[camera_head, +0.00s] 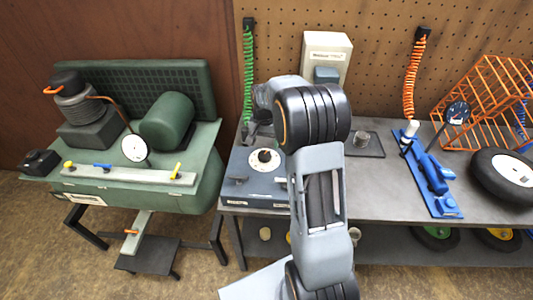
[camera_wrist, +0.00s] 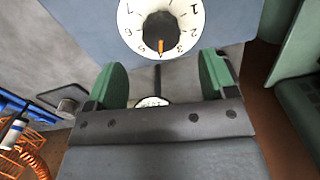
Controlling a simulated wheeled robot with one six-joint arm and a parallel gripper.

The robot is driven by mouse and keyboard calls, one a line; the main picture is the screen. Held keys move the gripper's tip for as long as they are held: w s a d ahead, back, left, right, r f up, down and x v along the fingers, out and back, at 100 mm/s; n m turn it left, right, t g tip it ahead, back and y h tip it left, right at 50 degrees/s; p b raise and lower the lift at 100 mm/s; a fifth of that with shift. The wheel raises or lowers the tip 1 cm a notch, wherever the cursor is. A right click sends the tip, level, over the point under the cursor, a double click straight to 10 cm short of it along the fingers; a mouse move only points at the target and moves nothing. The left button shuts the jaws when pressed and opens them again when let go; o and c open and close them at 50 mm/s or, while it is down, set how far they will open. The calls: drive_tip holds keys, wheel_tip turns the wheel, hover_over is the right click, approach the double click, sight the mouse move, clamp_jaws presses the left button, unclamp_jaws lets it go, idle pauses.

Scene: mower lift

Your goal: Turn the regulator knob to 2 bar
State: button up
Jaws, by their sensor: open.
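The regulator knob (camera_wrist: 160,28) is black with an orange pointer and sits in a white numbered dial (camera_wrist: 128,28), cut by the top edge of the wrist view. The pointer aims down in that picture, near the digit 3; the exact reading is unclear. In the head view the dial (camera_head: 255,167) and dark knob (camera_head: 265,156) are on a blue-grey box (camera_head: 238,163) on the bench. My gripper (camera_wrist: 163,75) is open, with green fingers apart and nothing between their tips. The knob lies beyond the fingertips in the wrist view. My arm hides part of the box in the head view.
A green compressor (camera_head: 205,150) with a round gauge (camera_head: 135,148) stands left of the bench (camera_head: 385,190). A metal cup (camera_head: 362,139) on a tray, a blue tool (camera_head: 432,178), a wheel (camera_head: 503,177) and an orange rack (camera_head: 490,95) are to the right.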

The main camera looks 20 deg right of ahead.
sight(265, 155)
drive_tip(key=shift+f+p, duration=0.3)
drive_tip(key=shift+f, duration=3.3)
